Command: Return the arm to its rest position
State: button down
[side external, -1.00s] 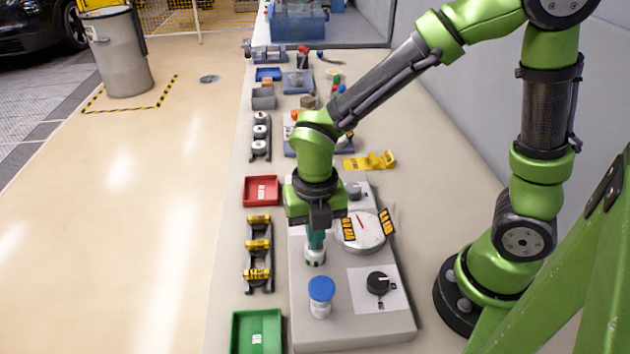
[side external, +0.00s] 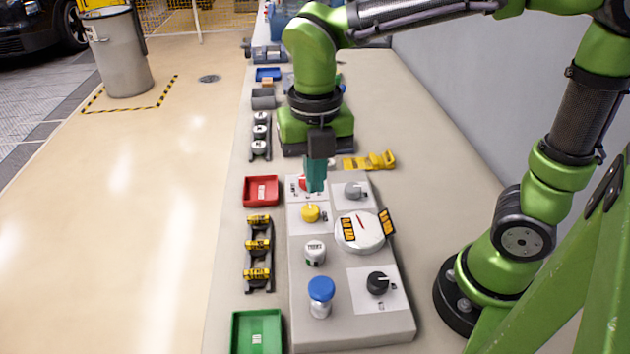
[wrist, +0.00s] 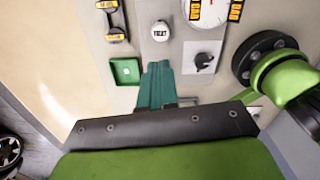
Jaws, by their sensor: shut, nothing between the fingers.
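In the wrist view my gripper (wrist: 157,84) points toward the panel, and nothing is held between the fingers. The white-topped cap (side external: 315,252) stands free on the panel, apart from the fingers; it also shows in the wrist view (wrist: 160,32).
The panel carries a blue-capped bottle (side external: 321,296), a round gauge (side external: 360,231), a black knob (side external: 378,283) and a yellow knob (side external: 311,213). A red tray (side external: 262,191) and a green tray (side external: 257,332) lie at its left. A yellow bracket (side external: 370,161) lies behind it.

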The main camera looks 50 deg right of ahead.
notch_tip(320, 180, up, 6)
jog(key=s+d+f+m+t+y, duration=0.1)
jog(key=d+m, duration=0.4)
jog(key=m, duration=1.1)
jog(key=s+d+f+m+t+y, duration=0.1)
jog(key=d+m+t, duration=0.4)
jog(key=m, duration=1.1)
jog(key=shift+s+d+f+m+t, duration=0.3)
jog(key=shift+s+f+t, duration=0.3)
jog(key=shift+s, duration=0.6)
